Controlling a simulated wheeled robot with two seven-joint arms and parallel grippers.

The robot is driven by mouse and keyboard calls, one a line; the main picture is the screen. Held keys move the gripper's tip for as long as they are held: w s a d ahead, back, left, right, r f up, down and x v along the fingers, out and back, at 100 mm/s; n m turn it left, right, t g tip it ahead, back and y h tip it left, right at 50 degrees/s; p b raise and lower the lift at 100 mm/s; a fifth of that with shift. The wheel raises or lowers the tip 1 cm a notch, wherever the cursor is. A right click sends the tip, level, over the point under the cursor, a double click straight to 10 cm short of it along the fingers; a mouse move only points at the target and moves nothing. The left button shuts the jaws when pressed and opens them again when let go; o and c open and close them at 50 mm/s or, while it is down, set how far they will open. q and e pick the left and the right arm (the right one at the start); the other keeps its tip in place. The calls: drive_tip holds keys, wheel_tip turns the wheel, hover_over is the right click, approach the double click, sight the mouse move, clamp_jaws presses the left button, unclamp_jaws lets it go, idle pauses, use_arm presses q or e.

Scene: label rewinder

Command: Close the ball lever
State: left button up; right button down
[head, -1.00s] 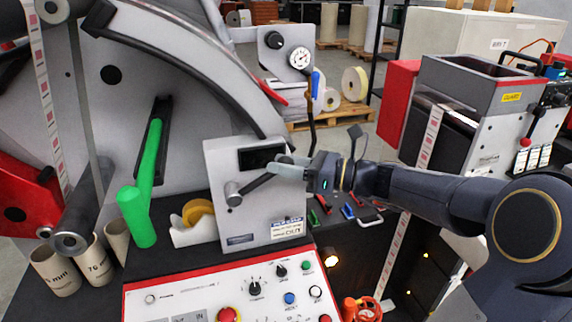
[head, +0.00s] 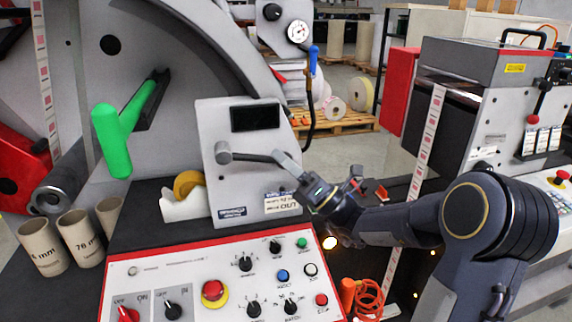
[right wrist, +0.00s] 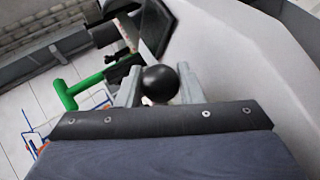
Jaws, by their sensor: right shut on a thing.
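The ball lever (head: 248,157) is on the front of a grey box with a dark window. Its round hub is at the left, and its arm runs right, nearly level and slightly down. My right gripper (head: 281,160) is shut on its outer end, which the fingers hide in the head view. In the right wrist view, the lever's black ball (right wrist: 160,83) sits between the two fingers of my right gripper (right wrist: 159,92). My left gripper is not in view.
A control panel (head: 190,275) with knobs and a red button lies below the box. A tape dispenser (head: 184,203) stands left of the box. A green handle (head: 112,135) sticks out further left. An orange coiled hose (head: 369,300) lies below my right arm.

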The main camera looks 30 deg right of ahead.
drive_tip(key=shift+w+a+f+m+t+h+b, duration=0.1)
drive_tip(key=shift+a+f+m+t+h+b, duration=0.1)
drive_tip(key=shift+f+m+t+h+b, duration=0.5)
drive_tip(key=shift+a+f+m+t+h+b, duration=0.2)
drive_tip(key=shift+f+m+t+b, duration=0.2)
drive_tip(key=shift+f+m+t, duration=0.55)
drive_tip(key=shift+r+m, duration=0.3)
drive_tip(key=shift+m, duration=0.05)
drive_tip(key=c, duration=1.3)
unclamp_jaws()
drive_tip(key=b+v, duration=0.1)
drive_tip(key=v, duration=0.7)
